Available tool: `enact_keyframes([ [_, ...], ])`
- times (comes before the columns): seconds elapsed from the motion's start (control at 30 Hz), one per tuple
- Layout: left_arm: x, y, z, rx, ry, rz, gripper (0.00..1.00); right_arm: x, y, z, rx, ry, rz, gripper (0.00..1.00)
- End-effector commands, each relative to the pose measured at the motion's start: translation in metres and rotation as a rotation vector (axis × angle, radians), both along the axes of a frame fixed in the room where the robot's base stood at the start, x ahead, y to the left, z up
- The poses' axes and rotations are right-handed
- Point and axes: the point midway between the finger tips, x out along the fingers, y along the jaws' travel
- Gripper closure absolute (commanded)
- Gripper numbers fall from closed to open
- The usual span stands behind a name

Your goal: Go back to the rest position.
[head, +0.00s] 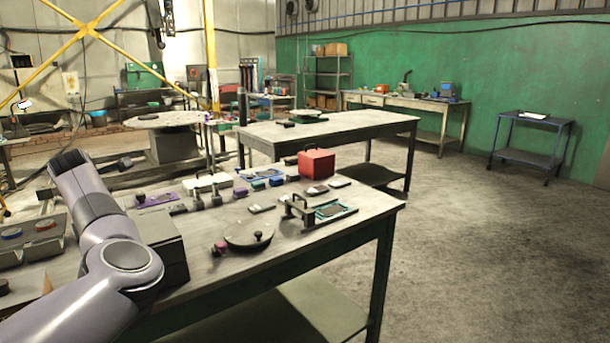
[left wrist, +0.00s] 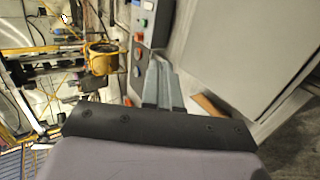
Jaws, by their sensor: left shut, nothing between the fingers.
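My left arm (head: 115,245) reaches up from the lower left over the near workbench (head: 290,250) in the head view. Its fingers cannot be made out there. In the left wrist view my left gripper (left wrist: 160,78) shows as two grey fingers side by side, shut and empty. They point toward a grey strip with coloured round pieces (left wrist: 148,25); I cannot tell whether they touch it. My right gripper is in neither view.
A second bench (head: 330,127) stands behind. A blue cart (head: 530,140) stands at the right. The concrete floor (head: 480,240) there is clear.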

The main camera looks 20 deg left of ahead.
Motion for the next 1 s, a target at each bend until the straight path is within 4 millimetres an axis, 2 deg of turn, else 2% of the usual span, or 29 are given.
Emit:
enact_keyframes([
  [0.03,-0.012,0.009,-0.012,0.044,0.04,0.043,1.0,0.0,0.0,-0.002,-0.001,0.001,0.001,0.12],
  [0.1,-0.031,0.023,-0.02,0.132,0.099,0.113,1.0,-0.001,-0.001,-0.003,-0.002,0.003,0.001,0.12],
  [0.23,-0.062,0.042,-0.026,0.317,0.188,0.218,1.0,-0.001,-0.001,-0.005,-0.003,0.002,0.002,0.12],
  [0.37,-0.086,0.05,-0.022,0.552,0.266,0.289,1.0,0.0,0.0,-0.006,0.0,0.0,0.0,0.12],
  [0.47,-0.097,0.045,-0.015,0.758,0.31,0.301,1.0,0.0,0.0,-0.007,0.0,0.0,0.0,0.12],
  [0.57,-0.097,0.028,-0.009,0.966,0.34,0.266,1.0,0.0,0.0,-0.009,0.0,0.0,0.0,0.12],
  [0.67,-0.088,0.002,-0.01,1.16,0.354,0.186,1.0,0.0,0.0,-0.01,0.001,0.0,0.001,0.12],
  [0.77,-0.076,-0.033,-0.02,1.335,0.358,0.066,1.0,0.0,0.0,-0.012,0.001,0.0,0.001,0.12],
  [0.87,-0.063,-0.075,-0.042,1.484,0.356,-0.093,1.0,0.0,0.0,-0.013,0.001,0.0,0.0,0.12],
  [1.0,-0.053,-0.141,-0.089,1.634,0.349,-0.361,1.0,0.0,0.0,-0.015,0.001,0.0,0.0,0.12],
])
